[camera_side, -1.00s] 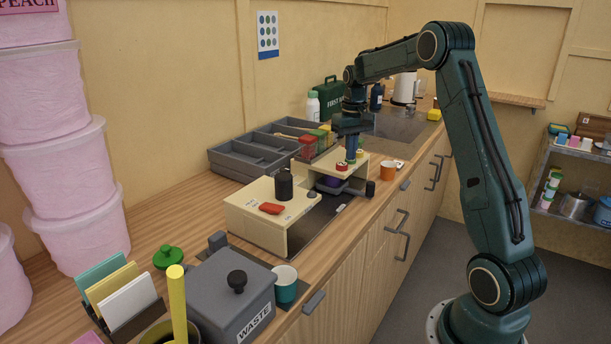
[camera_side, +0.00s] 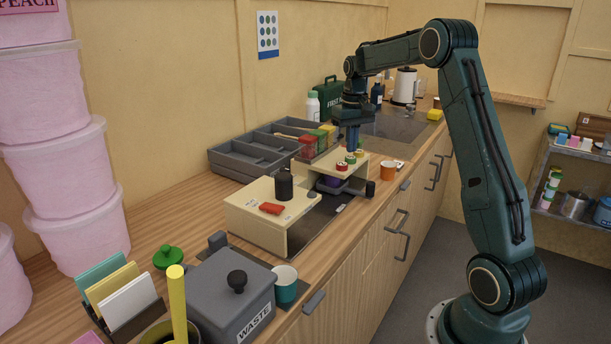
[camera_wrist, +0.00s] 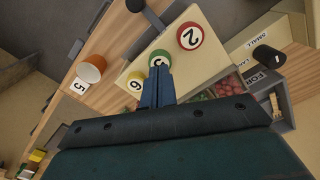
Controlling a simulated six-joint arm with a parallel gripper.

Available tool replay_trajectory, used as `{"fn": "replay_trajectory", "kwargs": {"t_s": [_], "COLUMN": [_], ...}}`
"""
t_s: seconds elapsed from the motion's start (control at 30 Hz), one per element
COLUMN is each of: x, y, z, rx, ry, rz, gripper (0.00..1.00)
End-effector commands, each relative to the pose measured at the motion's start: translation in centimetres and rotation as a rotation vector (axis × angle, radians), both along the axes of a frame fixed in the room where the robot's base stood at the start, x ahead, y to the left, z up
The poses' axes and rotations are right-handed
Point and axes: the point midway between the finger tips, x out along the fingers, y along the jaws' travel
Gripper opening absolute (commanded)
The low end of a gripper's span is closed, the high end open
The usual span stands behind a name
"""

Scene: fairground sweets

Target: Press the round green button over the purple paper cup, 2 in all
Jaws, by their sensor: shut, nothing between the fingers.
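The round green button (camera_side: 350,159) sits on the pale wooden raised shelf, between a red button (camera_side: 342,167) and a yellow button (camera_side: 359,153). The purple paper cup (camera_side: 332,181) stands beneath this shelf, partly hidden. My gripper (camera_side: 353,151) is shut and empty, pointing down, its tips a little above the green button. In the wrist view the shut fingertips (camera_wrist: 157,72) overlap the near part of the green button (camera_wrist: 159,56) and cover part of its number. The red button (camera_wrist: 190,36) is marked 2 and the yellow one (camera_wrist: 135,81) 6.
An orange cup (camera_side: 387,170) stands right of the shelf. A pale wooden box (camera_side: 250,208) with a dark canister (camera_side: 284,184) and a red item (camera_side: 271,208) stands at front left. A grey divided tray (camera_side: 240,158) lies behind.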

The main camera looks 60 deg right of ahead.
Motion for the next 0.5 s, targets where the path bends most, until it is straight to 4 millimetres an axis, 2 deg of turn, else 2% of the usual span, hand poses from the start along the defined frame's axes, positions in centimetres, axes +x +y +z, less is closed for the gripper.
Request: {"fn": "replay_trajectory", "kwargs": {"t_s": [0.5], "x": [-0.01], "y": [0.00], "z": [-0.74], "rx": [0.000], "ry": [0.001], "rz": [0.000], "gripper": [0.00]}}
